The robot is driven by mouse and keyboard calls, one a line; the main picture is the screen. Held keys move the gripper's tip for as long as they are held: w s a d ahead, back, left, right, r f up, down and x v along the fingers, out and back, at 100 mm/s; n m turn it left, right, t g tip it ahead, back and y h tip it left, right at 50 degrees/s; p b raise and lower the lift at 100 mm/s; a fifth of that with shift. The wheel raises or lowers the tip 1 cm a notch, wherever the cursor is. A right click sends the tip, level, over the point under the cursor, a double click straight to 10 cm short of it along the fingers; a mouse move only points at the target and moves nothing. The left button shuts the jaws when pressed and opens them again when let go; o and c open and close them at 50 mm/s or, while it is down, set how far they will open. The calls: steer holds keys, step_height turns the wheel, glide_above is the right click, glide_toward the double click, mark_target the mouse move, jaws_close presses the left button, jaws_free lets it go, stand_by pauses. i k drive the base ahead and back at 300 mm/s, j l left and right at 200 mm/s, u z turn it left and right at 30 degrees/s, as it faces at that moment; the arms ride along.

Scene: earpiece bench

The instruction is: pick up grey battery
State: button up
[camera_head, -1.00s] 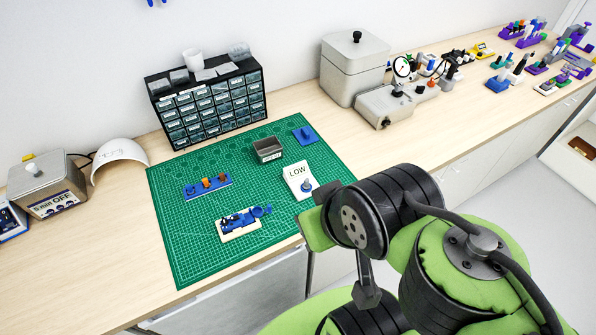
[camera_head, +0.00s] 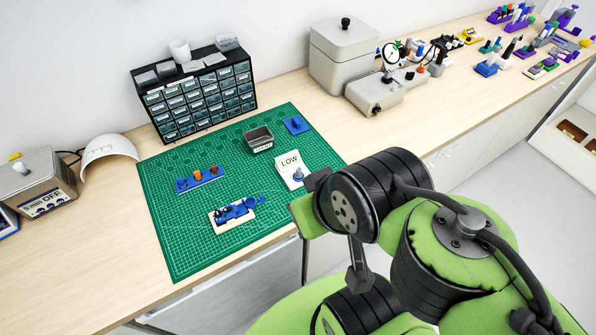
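I cannot make out a grey battery for certain; any at this distance is too small to tell. On the green cutting mat (camera_head: 185,250), a blue rack (camera_head: 190,185) holds small orange and dark pieces. A blue fixture (camera_head: 235,212) lies on a pale base nearer the front. A white card marked LOW (camera_head: 288,161) has a small blue-grey round piece (camera_head: 298,175) at its lower edge. A small grey bin (camera_head: 259,148) with a label stands behind it. My green and black arm is folded at the lower right; I cannot see its gripper fingers.
A drawer cabinet (camera_head: 200,97) stands behind the mat. A grey lidded box (camera_head: 343,60) and a gauge device (camera_head: 375,95) stand to its right. A timer box (camera_head: 38,185) and a white dome (camera_head: 108,158) stand left. A blue stand (camera_head: 297,125) is at the mat's back corner.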

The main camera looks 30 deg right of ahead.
mark_target(298, 174)
steer(key=l+u, duration=0.2)
steer(key=u, duration=0.25)
steer(key=l+u, duration=0.15)
steer(key=u, duration=0.25)
steer(key=k+l+u, duration=0.1)
steer(key=u, duration=0.35)
steer(key=k+l+u, duration=0.1)
steer(key=u, duration=0.35)
